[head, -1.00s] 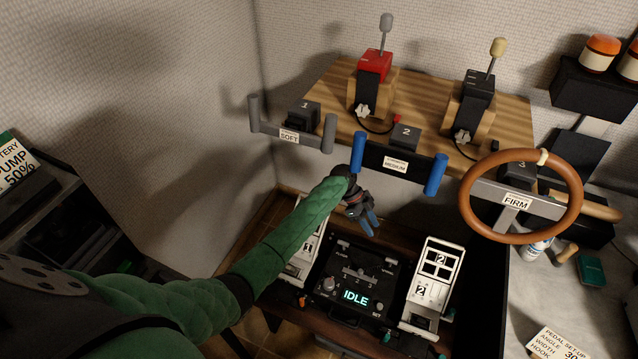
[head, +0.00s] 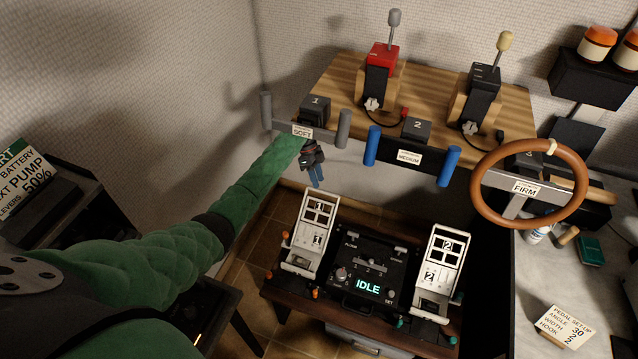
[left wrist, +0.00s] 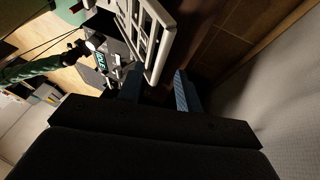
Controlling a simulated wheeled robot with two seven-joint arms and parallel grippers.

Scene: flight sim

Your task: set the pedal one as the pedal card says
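Pedal one (head: 311,230), a white plate marked 1, stands tilted at the left of the low pedal bench; its frame also shows close up in the left wrist view (left wrist: 158,35). Pedal two (head: 439,262) stands at the right. Between them is a black control box (head: 366,270) whose display reads IDLE. The pedal card (head: 564,330) lies at lower right and reads angle 30, width 2; its hook line is hard to read. My left gripper (head: 317,180) is above and behind pedal one, pointing down, its blue fingers apart and empty in the left wrist view (left wrist: 160,88). My right gripper is not clearly seen.
Above the bench, a wooden shelf (head: 430,95) carries two shifters, with yokes marked SOFT (head: 303,132) and MEDIUM (head: 408,157) and a brown FIRM wheel (head: 480,190) along its front. Another card (head: 28,180) stands at far left. Tiled floor is clear left of the bench.

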